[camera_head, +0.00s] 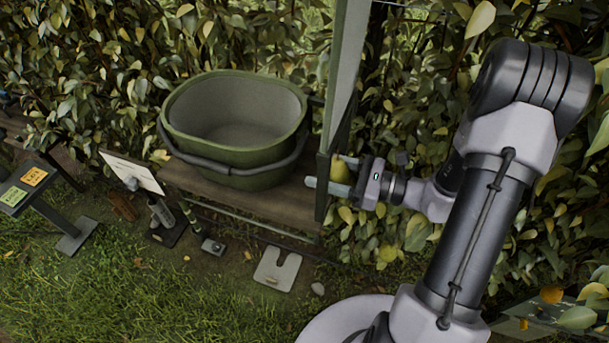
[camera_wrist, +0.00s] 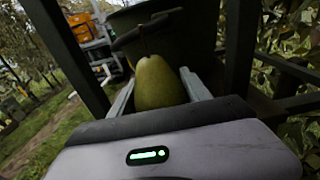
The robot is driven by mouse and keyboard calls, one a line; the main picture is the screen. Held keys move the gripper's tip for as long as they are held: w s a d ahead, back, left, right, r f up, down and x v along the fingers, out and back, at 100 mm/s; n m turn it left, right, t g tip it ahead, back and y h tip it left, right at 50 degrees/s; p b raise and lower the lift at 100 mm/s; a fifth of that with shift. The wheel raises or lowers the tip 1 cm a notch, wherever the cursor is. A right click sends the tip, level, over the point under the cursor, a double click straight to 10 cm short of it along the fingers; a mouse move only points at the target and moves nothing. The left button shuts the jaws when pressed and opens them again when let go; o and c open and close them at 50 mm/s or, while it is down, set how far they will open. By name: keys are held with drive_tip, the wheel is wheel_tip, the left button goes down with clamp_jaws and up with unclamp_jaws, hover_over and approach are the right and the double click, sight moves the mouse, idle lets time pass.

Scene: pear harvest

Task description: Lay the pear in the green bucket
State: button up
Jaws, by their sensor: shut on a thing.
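The green bucket (camera_head: 240,154) stands upright on a wooden bench left of the post, and its visible inside is empty. Its dark side also shows behind the pear in the wrist view (camera_wrist: 196,38). My gripper (camera_head: 328,177) is to the right of the bucket, by the green post. It is shut on a yellow-green pear (camera_wrist: 158,84), which sits between the two fingers in the wrist view. In the head view the pear (camera_head: 341,170) is partly hidden by the post and fingers.
The green post (camera_head: 341,85) stands between my arm and the bucket. The wooden bench (camera_head: 190,181) carries the bucket. A white sign (camera_head: 131,171) and a dark stand with orange and green cards (camera_head: 30,182) are at left. Leafy hedge lies behind and right.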

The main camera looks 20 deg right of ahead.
sight(291, 172)
drive_tip(key=x, duration=0.4)
drive_tip(key=shift+r, duration=0.1)
wheel_tip(291, 172, down, 3)
drive_tip(key=shift+f+b, duration=0.25)
drive_tip(key=shift+b, duration=0.55)
drive_tip(key=shift+f, duration=0.15)
drive_tip(key=o, duration=1.5)
